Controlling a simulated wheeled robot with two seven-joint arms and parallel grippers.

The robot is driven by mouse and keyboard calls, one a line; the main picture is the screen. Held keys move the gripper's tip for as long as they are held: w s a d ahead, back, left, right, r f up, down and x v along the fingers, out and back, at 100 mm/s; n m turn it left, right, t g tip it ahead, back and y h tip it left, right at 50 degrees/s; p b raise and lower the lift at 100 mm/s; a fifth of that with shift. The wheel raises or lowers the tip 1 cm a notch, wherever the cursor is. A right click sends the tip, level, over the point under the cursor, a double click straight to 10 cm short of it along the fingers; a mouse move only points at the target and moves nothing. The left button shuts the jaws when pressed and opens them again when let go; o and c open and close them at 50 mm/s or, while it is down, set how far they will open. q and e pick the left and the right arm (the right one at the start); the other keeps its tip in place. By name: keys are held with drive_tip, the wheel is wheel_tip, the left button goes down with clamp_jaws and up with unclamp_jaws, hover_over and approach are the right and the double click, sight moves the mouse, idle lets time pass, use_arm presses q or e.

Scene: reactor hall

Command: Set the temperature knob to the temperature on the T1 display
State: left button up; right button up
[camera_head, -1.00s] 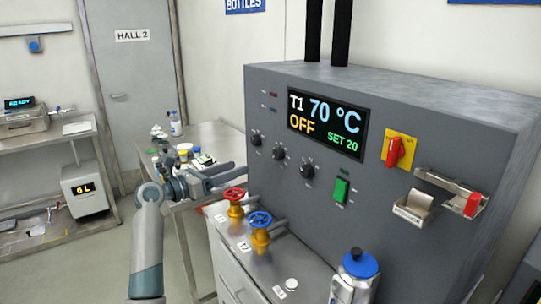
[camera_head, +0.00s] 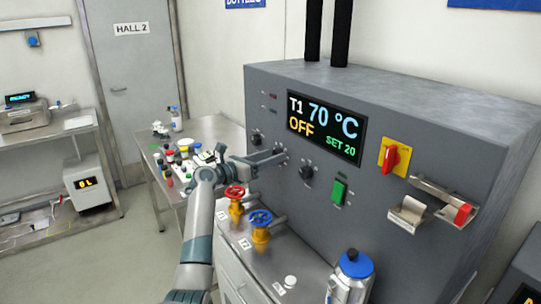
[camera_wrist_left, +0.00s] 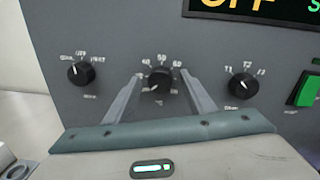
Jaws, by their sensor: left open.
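The T1 display (camera_head: 325,125) on the grey cabinet reads 70 °C, OFF and SET 20. Three black knobs sit in a row below it. The middle one, the temperature knob (camera_wrist_left: 158,80), has a number scale with 50 and 60 legible; in the head view my gripper mostly covers it. My left gripper (camera_head: 275,157) is open at this knob. In the left wrist view its two fingers (camera_wrist_left: 160,98) stand on either side of the knob, with gaps between. My right gripper is in neither view.
The left knob (camera_wrist_left: 81,73) and the T1/T2/T3 knob (camera_wrist_left: 243,82) flank the middle one. A green switch (camera_head: 339,191) and red rotary switch (camera_head: 391,157) are to the right. Red (camera_head: 235,192) and blue (camera_head: 260,218) valve wheels stand below my gripper. A blue-capped bottle (camera_head: 354,266) stands in front.

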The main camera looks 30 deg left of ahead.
use_arm(q)
drive_tip(key=c, duration=1)
drive_tip(key=shift+c, duration=0.2)
drive_tip(key=shift+m, duration=0.3)
